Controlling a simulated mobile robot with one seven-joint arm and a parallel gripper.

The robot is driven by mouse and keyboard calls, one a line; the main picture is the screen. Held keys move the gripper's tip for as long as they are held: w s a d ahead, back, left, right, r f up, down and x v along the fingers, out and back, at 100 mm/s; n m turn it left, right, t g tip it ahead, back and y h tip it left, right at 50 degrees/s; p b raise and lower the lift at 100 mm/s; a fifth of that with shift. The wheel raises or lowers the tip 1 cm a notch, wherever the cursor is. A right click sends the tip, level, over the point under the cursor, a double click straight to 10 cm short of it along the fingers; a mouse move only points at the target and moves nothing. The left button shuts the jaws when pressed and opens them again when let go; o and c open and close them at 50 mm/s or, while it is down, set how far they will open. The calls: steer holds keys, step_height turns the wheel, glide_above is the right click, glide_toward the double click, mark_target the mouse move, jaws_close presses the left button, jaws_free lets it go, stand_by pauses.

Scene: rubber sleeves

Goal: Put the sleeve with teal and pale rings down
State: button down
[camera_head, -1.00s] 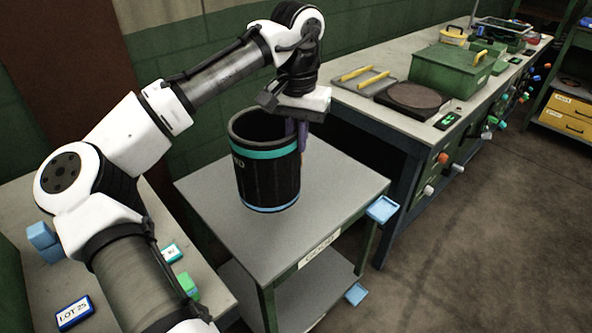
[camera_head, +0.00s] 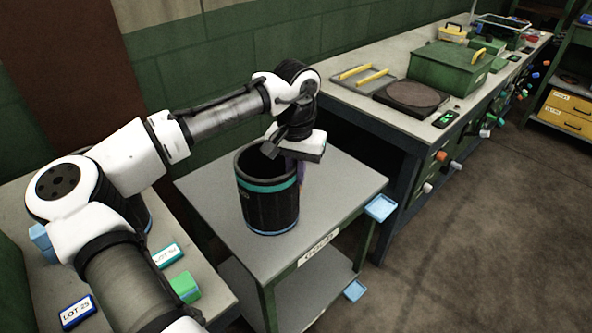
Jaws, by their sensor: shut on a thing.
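The black sleeve (camera_head: 268,207) has a teal ring near its top and a pale blue ring at its bottom. It is upright over the middle of the grey cart top (camera_head: 335,190), with its open end up. I cannot tell whether its base touches the surface. My gripper (camera_head: 298,170) points down at the sleeve's right rim and is shut on its wall. The fingers are partly hidden by the sleeve and the gripper body.
A small blue tray (camera_head: 381,207) sticks out at the cart's right corner. The left table (camera_head: 205,270) holds blue and green blocks and label plates. The workbench (camera_head: 385,110) behind carries a dark round disc (camera_head: 412,96) and a green box (camera_head: 450,70). The cart's right side is clear.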

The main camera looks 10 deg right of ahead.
steer(key=c, duration=1.9)
jaws_free()
steer(key=shift+f, duration=0.15)
steer(key=o, duration=0.4)
step_height(320, 180, up, 12)
steer(key=shift+r+b, duration=0.2)
steer(key=shift+b, duration=0.75)
